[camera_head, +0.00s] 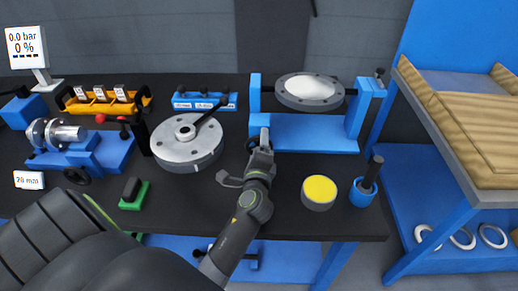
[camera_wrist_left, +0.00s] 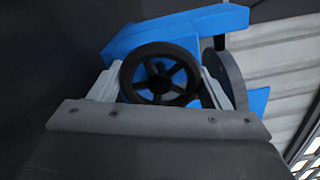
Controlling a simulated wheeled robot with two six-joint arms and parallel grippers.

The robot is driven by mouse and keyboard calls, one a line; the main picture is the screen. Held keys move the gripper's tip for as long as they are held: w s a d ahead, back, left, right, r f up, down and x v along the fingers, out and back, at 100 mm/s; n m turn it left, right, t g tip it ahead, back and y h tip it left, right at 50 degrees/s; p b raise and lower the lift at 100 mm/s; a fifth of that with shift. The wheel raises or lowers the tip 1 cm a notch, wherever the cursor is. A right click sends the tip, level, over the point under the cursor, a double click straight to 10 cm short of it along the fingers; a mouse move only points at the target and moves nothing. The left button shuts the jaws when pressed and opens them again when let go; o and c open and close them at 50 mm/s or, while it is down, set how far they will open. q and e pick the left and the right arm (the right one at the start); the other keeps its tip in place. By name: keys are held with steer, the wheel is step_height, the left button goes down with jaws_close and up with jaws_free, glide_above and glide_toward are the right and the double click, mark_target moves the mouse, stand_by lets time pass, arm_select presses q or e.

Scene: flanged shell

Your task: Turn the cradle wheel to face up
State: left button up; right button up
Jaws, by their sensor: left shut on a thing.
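The blue cradle (camera_head: 310,135) stands at the back right of the black table. It carries a grey flanged shell (camera_head: 309,104) on a crossbar, with its round pale face showing toward the camera. The cradle's black handwheel (camera_head: 250,146) is at its front left, mostly hidden by my gripper. My left gripper (camera_head: 264,137) is at the handwheel. In the left wrist view the spoked handwheel (camera_wrist_left: 160,74) sits between the fingers, which are shut on its rim. The blue cradle frame (camera_wrist_left: 190,30) and the shell's dark edge (camera_wrist_left: 226,78) show behind it. My right gripper is not in view.
A large grey round flange (camera_head: 188,153) with a black handle lies left of my arm. A yellow-topped can (camera_head: 319,192) and a blue cup (camera_head: 363,192) stand right of it. A green-based block (camera_head: 134,194) and a blue pump fixture (camera_head: 85,150) are at left.

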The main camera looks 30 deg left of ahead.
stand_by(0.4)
arm_select(q)
steer(key=o, duration=0.9)
